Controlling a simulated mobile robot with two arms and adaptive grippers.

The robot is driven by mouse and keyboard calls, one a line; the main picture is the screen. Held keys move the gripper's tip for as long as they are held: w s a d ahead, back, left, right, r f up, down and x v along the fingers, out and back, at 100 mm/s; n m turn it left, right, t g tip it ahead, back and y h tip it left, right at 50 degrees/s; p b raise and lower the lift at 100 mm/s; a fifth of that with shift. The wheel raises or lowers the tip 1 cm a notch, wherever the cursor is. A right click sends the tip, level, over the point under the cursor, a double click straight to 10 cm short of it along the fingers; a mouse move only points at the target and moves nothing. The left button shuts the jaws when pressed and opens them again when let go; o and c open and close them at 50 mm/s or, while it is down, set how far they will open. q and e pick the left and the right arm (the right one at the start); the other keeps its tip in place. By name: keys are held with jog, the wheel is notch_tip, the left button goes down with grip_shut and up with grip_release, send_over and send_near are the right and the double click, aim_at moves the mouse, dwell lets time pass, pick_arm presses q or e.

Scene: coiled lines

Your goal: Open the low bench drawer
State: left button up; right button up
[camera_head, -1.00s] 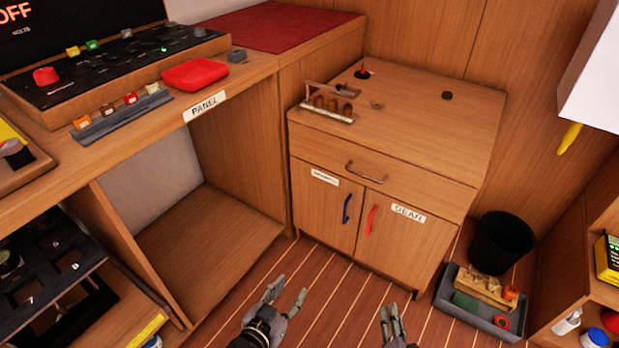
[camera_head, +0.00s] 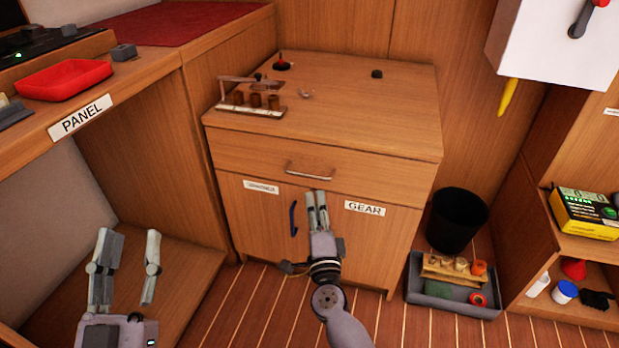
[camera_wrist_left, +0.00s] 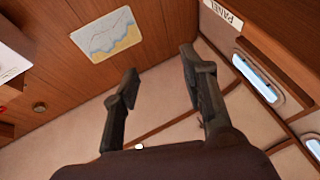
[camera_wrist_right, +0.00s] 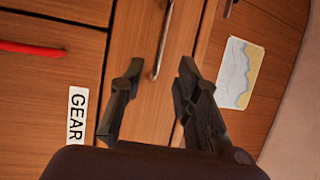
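The low bench (camera_head: 330,130) is a wooden cabinet with a wide drawer (camera_head: 250,158) above two doors. The drawer is closed, and its metal bar handle (camera_head: 308,174) also shows upright in the right wrist view (camera_wrist_right: 164,40). My right gripper (camera_head: 316,196) is just below the handle in the head view. In the right wrist view its fingers (camera_wrist_right: 158,78) are open and empty, with the handle ahead of the gap and no contact visible. My left gripper (camera_head: 130,240) is open and empty at the lower left, away from the bench.
The doors carry a blue handle (camera_head: 293,218) and a red handle (camera_wrist_right: 30,48), the latter hidden by my right arm in the head view. A rack (camera_head: 250,105) stands on the bench top. A black bin (camera_head: 457,222) and grey tray (camera_head: 425,294) stand right. The panel desk (camera_head: 150,85) is left.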

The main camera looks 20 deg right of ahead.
aim_at(311, 175)
jog(key=b+x, duration=0.1)
jog(key=x, duration=0.8)
pick_arm(q)
jog(key=s+r+t, duration=0.1)
jog(key=s+r+t+h, duration=0.1)
jog(key=r, duration=0.1)
jog(key=s+r+t, duration=0.1)
jog(key=shift+s+a+r+t, duration=0.15)
jog(key=shift+s+r+t, duration=0.15)
jog(key=shift+r, duration=0.05)
pick_arm(e)
jog(key=shift+w, duration=0.35)
grip_shut()
